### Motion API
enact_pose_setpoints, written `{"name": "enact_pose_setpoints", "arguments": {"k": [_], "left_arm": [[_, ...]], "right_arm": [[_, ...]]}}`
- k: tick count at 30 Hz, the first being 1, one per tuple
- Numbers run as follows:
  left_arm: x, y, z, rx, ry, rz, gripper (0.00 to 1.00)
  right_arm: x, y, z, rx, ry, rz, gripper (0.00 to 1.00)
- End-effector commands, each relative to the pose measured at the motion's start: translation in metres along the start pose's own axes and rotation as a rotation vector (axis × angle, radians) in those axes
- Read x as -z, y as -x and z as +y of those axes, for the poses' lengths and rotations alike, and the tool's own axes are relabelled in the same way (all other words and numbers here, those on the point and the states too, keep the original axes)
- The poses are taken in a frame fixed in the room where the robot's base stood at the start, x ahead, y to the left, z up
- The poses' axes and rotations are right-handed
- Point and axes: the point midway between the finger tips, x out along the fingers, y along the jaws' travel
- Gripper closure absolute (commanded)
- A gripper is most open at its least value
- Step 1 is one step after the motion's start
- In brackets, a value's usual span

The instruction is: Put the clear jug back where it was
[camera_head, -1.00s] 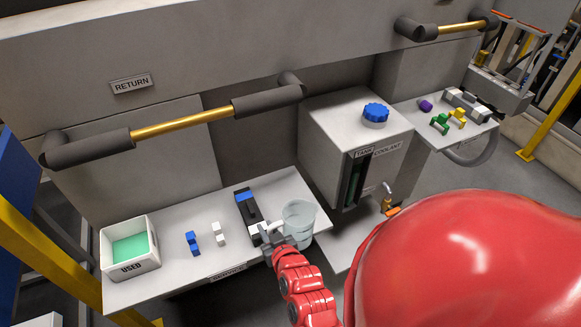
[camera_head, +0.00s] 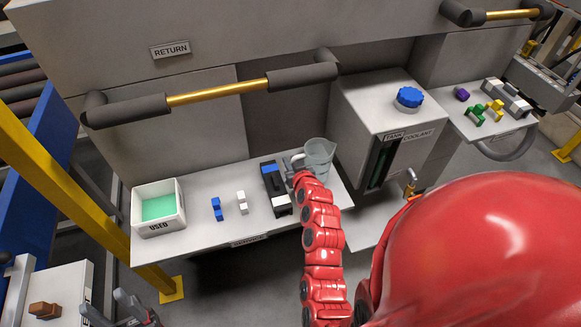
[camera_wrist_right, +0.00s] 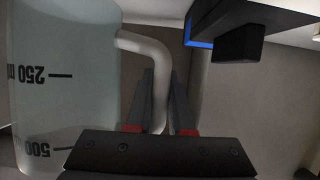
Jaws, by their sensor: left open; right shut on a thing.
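The clear jug (camera_head: 320,153) is upright at the back right of the shelf, beside the dark block with the blue part. I cannot tell whether its base touches the shelf. My right gripper (camera_head: 298,172) is shut on the jug's handle, on the jug's left side. In the right wrist view the clear jug (camera_wrist_right: 65,85) shows its 250 and 500 marks, and its handle (camera_wrist_right: 158,75) runs down between the fingers of my right gripper (camera_wrist_right: 160,110). My left gripper (camera_head: 108,312) is open and empty at the lower left, away from the shelf.
The shelf (camera_head: 200,180) also holds a white USED bin (camera_head: 178,205) with green contents, small blue (camera_head: 217,209) and white pieces (camera_head: 242,202), and the dark block (camera_head: 276,197) close to the jug. The coolant tank (camera_head: 372,105) stands right of the jug. A yellow-barred rail (camera_head: 215,92) runs above.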

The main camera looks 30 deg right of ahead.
Motion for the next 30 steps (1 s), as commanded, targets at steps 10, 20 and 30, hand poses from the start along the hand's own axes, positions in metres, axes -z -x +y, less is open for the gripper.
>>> {"name": "enact_pose_setpoints", "arguments": {"k": [10,20,30], "left_arm": [[0.002,-0.013,-0.001,0.000,0.000,0.000,0.50],[0.002,-0.009,0.000,0.000,0.000,0.000,0.50],[0.002,-0.010,-0.001,0.000,0.000,0.000,0.50]], "right_arm": [[-0.031,-0.012,-0.001,0.001,0.000,-0.002,1.00],[-0.034,-0.013,-0.001,0.001,0.000,0.001,1.00],[-0.034,-0.013,-0.001,0.001,-0.001,-0.001,0.50]]}}
